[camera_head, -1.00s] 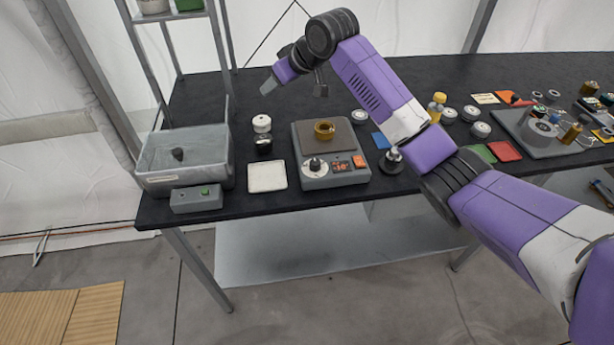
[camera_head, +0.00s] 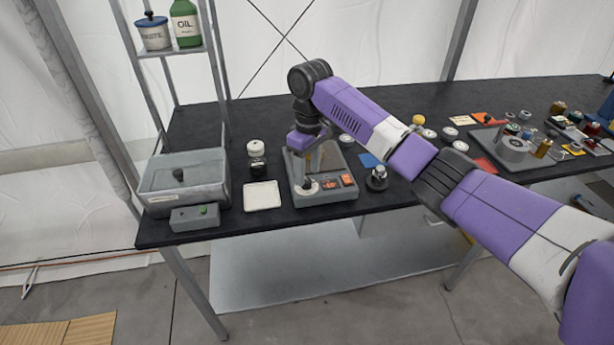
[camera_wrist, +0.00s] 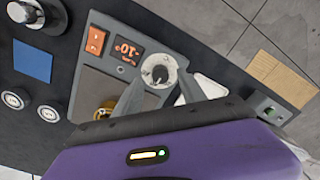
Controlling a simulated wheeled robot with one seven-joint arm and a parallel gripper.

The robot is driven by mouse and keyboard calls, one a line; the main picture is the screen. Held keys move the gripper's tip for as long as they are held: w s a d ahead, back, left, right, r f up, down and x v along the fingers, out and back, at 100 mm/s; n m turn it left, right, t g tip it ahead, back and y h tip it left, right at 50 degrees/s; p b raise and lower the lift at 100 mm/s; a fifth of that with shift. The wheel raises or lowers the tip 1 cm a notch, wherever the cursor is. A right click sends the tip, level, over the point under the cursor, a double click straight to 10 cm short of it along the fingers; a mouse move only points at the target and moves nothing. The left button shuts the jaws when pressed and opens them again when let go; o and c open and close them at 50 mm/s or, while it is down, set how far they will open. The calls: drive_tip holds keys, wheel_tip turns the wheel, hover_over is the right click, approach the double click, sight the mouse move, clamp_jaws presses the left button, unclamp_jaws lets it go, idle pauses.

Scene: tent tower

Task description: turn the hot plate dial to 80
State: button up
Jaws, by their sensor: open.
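The hot plate (camera_head: 337,197) is a grey box near the table's front edge, with a brownish top plate. A brass-coloured ring (camera_wrist: 105,110) on the plate is partly hidden by my gripper.
An orange switch (camera_head: 348,181) sits on the hot plate's front. A white tray (camera_head: 262,196) and a grey box with a green button (camera_head: 195,217) lie to the left, by a clear bin (camera_head: 183,178). A dark-based knobbed object (camera_head: 377,180) stands close on the right.

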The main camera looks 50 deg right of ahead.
sight(306, 184)
drive_tip(key=shift+f, duration=1.35)
clamp_jaws()
